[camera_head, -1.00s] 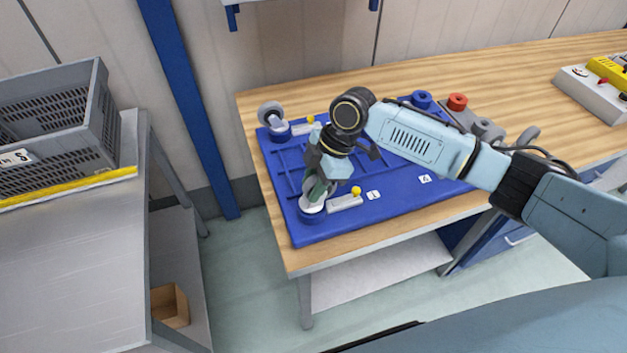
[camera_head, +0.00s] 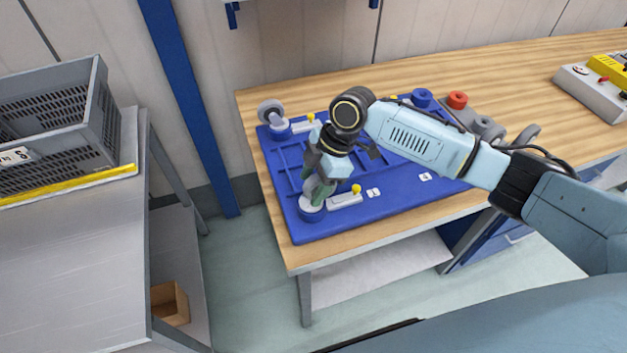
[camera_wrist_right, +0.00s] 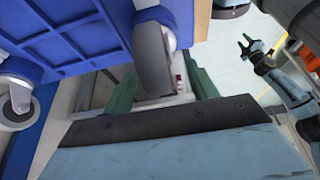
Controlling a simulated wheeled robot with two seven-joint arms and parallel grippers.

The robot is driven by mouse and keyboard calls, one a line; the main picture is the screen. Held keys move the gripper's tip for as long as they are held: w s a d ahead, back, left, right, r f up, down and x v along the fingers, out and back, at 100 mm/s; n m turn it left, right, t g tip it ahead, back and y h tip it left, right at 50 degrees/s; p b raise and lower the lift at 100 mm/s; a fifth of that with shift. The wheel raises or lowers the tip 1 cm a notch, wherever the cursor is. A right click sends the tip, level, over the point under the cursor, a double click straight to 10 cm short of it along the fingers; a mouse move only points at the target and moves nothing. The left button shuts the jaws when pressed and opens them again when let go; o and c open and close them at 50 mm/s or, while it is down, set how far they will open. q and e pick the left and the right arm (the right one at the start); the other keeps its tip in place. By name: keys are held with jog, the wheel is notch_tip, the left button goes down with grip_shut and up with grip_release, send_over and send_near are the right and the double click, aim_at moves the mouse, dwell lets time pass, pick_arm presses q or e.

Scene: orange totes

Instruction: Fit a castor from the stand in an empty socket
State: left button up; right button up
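A blue base plate (camera_head: 290,160) lies on the wooden bench, with round corner sockets. A grey castor stands in the back-left socket (camera_head: 271,115). My right gripper (camera_head: 320,192) points down at the front-left socket (camera_head: 313,214), where a pale castor part shows. In the right wrist view a grey castor wheel (camera_wrist_right: 153,62) sits at the blue socket, between green fingers (camera_wrist_right: 160,92) that stand apart with gaps beside the wheel. Grey castor-like parts (camera_head: 484,127) stand at the right, partly behind my arm. My left gripper (camera_wrist_right: 252,46) shows small in the wrist view, fingers apparently spread.
Grey levers with yellow knobs (camera_head: 356,189) sit beside the sockets. A blue ring part (camera_head: 421,97) and a red one (camera_head: 457,100) stand behind my arm. A control box (camera_head: 592,92) is at far right. A grey crate (camera_head: 60,120) stands on the left table.

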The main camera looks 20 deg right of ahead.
jog(key=shift+f, duration=0.1)
jog(key=v, duration=1.3)
jog(key=shift+r+b, duration=0.2)
jog(key=shift+b, duration=0.1)
jog(key=shift+d, duration=0.1)
